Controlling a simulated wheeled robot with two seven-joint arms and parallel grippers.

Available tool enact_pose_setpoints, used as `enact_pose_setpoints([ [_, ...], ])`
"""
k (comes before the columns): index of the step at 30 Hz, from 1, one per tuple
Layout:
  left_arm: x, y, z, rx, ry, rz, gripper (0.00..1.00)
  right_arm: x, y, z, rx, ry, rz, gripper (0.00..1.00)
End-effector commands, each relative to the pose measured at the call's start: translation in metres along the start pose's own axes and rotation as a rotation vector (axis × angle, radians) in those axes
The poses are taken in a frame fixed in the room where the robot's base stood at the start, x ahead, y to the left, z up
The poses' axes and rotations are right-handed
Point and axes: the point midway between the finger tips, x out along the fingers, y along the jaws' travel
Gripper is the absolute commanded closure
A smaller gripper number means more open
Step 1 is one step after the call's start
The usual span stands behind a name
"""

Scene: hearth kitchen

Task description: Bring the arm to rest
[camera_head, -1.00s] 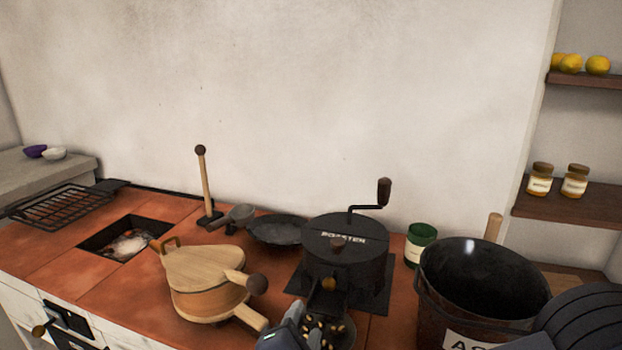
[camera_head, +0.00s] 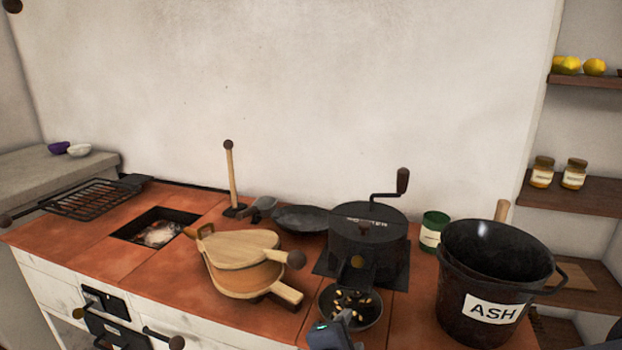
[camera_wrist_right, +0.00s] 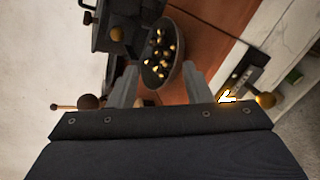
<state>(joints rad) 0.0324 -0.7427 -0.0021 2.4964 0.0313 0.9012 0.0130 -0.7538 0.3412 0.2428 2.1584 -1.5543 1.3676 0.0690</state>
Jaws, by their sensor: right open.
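My right gripper (camera_head: 335,338) shows at the bottom edge of the head view, just in front of a dark bowl (camera_head: 371,318) holding several small golden pieces. In the right wrist view my right gripper (camera_wrist_right: 160,85) has its two fingers spread apart, with nothing between them. The bowl (camera_wrist_right: 178,82) appears beyond the fingertips there. Whether a finger touches the bowl, I cannot tell. The bowl stands below the front of a black roaster (camera_head: 369,236) with a crank handle. My left gripper is not in view.
Wooden bellows (camera_head: 240,250) lie left of the roaster. An ash bucket (camera_head: 463,315) stands to the right, with a green tin (camera_head: 433,232) behind it. A square fire opening (camera_head: 135,220) and a grill rack (camera_head: 90,198) are at the left. Drawer knobs stick out along the counter front.

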Motion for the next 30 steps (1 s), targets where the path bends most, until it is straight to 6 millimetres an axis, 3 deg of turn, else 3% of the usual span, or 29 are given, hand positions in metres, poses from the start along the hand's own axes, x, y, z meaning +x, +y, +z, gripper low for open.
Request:
enact_pose_setpoints([
  [5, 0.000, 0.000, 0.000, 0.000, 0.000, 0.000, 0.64, 0.014, -0.035, 0.047, 0.135, -0.049, -0.192, 0.55],
  [9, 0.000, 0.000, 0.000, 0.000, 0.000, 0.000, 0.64, 0.017, -0.082, 0.091, 0.328, -0.091, -0.413, 0.55],
  [13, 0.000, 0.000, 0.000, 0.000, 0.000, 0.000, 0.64, -0.001, -0.144, 0.128, 0.661, -0.119, -0.693, 0.55],
  [16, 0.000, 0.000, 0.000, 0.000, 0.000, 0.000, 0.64, -0.025, -0.178, 0.137, 0.967, -0.114, -0.875, 0.55],
  [21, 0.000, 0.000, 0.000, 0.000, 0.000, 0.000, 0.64, -0.054, -0.196, 0.132, 1.391, -0.070, -1.029, 0.55],
  [30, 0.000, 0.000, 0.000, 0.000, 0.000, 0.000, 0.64, -0.078, -0.181, 0.127, 1.983, 0.048, -1.077, 0.55],
])
